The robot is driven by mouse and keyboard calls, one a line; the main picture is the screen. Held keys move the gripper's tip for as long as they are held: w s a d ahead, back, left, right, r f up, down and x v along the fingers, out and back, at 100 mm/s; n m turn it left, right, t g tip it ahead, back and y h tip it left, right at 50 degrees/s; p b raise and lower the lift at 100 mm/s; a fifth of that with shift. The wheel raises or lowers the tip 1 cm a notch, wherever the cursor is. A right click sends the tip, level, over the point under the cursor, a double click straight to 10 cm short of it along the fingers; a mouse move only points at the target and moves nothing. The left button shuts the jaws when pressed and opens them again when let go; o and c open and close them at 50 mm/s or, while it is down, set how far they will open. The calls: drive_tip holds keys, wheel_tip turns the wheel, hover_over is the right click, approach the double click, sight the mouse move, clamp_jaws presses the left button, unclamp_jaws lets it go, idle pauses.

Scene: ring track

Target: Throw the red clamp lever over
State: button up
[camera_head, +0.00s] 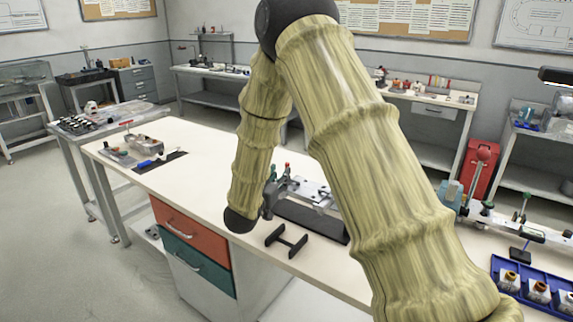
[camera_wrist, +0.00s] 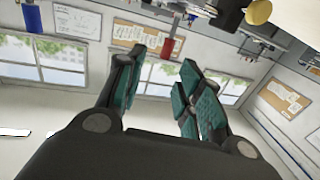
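The red clamp lever (camera_head: 287,166) shows as a small red upright tip on the metal clamp fixture (camera_head: 312,192) at the middle of the bench. In the wrist view, which looks upside down, its red grip (camera_wrist: 172,46) hangs on a pale shaft. My gripper (camera_wrist: 162,66) is open, with teal pads on both fingers. The red grip appears between the fingertips and a little beyond them, with no contact that I can make out. In the head view my gripper (camera_head: 267,203) is low at the fixture's left end. My arm hides part of the fixture's right side.
A black H-shaped stand (camera_head: 287,240) lies in front. A red ball-topped lever (camera_head: 484,155) and a blue tray (camera_head: 534,287) are at right.

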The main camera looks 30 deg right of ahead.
sight(286, 165)
drive_tip(key=x, duration=0.3)
drive_tip(key=p+x, duration=0.1)
drive_tip(key=x, duration=0.3)
drive_tip(key=shift+w, duration=0.45)
drive_tip(key=shift+w+d+f+p, duration=0.1)
drive_tip(key=shift+w+d+p, duration=0.25)
drive_tip(key=shift+d, duration=0.25)
clamp_jaws()
